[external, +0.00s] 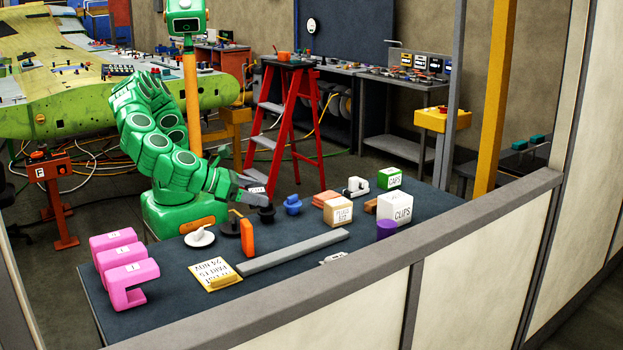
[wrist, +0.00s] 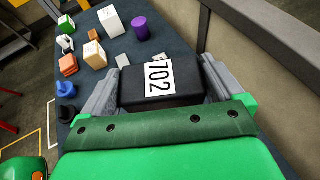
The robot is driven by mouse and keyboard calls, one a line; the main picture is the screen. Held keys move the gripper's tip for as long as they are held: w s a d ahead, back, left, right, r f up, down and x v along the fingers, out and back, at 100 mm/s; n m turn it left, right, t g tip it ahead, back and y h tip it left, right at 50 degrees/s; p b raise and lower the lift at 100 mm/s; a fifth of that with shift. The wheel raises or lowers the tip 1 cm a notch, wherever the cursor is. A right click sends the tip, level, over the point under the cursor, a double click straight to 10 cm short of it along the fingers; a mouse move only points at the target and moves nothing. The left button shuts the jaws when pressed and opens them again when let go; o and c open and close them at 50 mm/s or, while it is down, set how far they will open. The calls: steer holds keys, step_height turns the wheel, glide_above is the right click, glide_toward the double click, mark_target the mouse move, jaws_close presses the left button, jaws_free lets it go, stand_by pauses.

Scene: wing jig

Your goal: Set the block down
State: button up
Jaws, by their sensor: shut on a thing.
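The block is black with a white label reading 702 (wrist: 160,83). In the wrist view it sits between the two grey fingers of my gripper (wrist: 160,70), which is shut on it. The block shows there only as a small dark shape with a pale label, partly hidden by the fingers. It appears to be held above the table; the exact gap cannot be told.
Around my gripper stand an orange block (external: 247,238), a blue part (external: 293,204) and a white disc (external: 200,237). A long grey bar (external: 293,250) lies in front. Boxes (external: 394,208) and a purple cup (external: 386,229) stand right, pink brackets (external: 130,284) left. A low wall borders the table.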

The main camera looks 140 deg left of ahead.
steer(key=w+d+r+m+t+h, duration=0.2)
steer(key=w+d+m+t+h, duration=0.2)
steer(key=w+d+m+h, duration=0.25)
steer(key=w+d+r+m+t+h, duration=0.1)
steer(key=w+d+m+t+h, duration=0.2)
steer(key=w+m+t+h, duration=0.5)
steer(key=s+d+f+m+g+h, duration=0.2)
steer(key=s+d+m+g+h, duration=0.55)
steer(key=m+g+h, duration=0.2)
steer(key=s+f+m+g+h, duration=0.2)
steer(key=s+m+g, duration=0.6)
steer(key=s, duration=0.6)
glide_above(203, 320)
steer(key=shift+t, duration=0.25)
steer(key=shift+w+f, duration=0.15)
steer(key=shift+f, duration=11.45)
